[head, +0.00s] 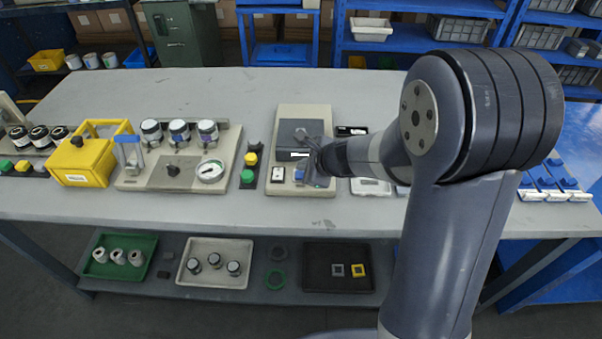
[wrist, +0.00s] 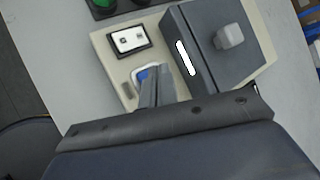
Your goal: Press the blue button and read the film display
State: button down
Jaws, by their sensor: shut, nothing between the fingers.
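The blue button (wrist: 143,74) sits in a light frame on the beige machine (head: 288,117) in the middle of the bench. In the head view a small part of the button (head: 299,174) shows beside my fingers. My gripper (head: 318,182) is shut and empty, with its tips at the button; I cannot tell whether they touch it. My shut fingers (wrist: 152,90) also cover part of the button in the wrist view. A small white panel with dark marks (wrist: 130,39) lies beside the button; it also shows in the head view (head: 278,175). I cannot tell whether it is the film display.
A dark raised cover (wrist: 215,50) with a grey knob stands behind the button. A box with yellow and green buttons (head: 249,168) stands to the left, near a gauge panel (head: 180,160). A yellow case (head: 82,162) stands farther left. The bench front is clear.

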jog(key=shift+f, duration=0.15)
dwell(0.7)
jog(key=shift+f+b, duration=0.3)
jog(key=shift+b, duration=0.25)
jog(key=shift+f+b, duration=0.5)
jog(key=shift+b, duration=0.05)
dwell(0.4)
jog(key=shift+r, duration=0.15)
jog(key=shift+r+p, duration=0.75)
jog(key=shift+p, duration=0.05)
notch_tip(320, 180, up, 5)
jog(key=p, duration=0.4)
jog(key=shift+p, duration=0.3)
